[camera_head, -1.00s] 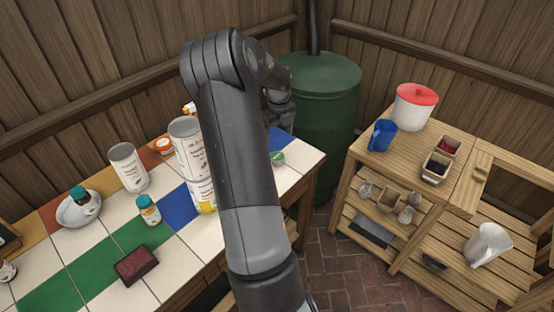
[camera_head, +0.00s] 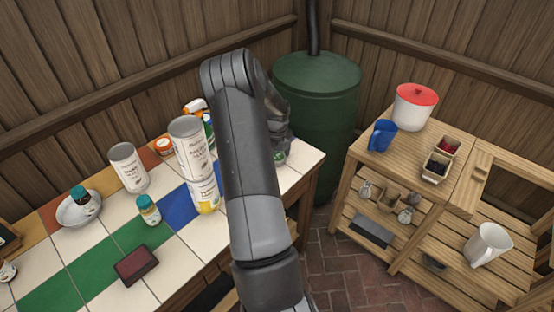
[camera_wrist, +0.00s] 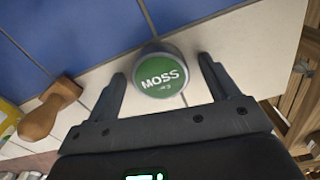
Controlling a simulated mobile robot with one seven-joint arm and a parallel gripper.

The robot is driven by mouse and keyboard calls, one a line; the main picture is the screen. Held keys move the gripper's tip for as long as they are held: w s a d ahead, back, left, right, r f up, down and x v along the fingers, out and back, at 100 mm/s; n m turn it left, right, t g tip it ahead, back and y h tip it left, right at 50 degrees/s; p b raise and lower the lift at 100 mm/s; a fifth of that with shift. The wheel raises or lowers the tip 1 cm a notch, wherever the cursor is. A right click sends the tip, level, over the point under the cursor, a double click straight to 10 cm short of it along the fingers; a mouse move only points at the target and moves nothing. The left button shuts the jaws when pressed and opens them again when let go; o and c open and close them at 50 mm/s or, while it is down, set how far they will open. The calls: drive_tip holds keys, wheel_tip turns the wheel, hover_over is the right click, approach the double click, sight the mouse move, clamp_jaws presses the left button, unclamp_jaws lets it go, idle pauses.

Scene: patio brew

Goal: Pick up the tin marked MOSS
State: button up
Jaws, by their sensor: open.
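The tin marked MOSS (camera_wrist: 161,76) has a round green lid with white lettering. In the wrist view it stands on a white tile, seen from above. My gripper (camera_wrist: 160,84) is open, with one finger on each side of the tin and a gap to each; I cannot tell how far its tips are above the table. In the head view only a bit of the tin's green lid (camera_head: 279,156) shows at the table's right end, beside my arm, which hides most of my gripper.
A wooden-handled thing (camera_wrist: 48,110) lies left of my gripper in the wrist view. Cans (camera_head: 188,140), bottles (camera_head: 148,210) and a bowl (camera_head: 78,212) stand further left on the tiled table (camera_head: 105,268). The table's edge is close to the tin's right.

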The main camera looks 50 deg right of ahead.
drive_tip(key=c, duration=1.1)
drive_tip(key=shift+r, duration=0.15)
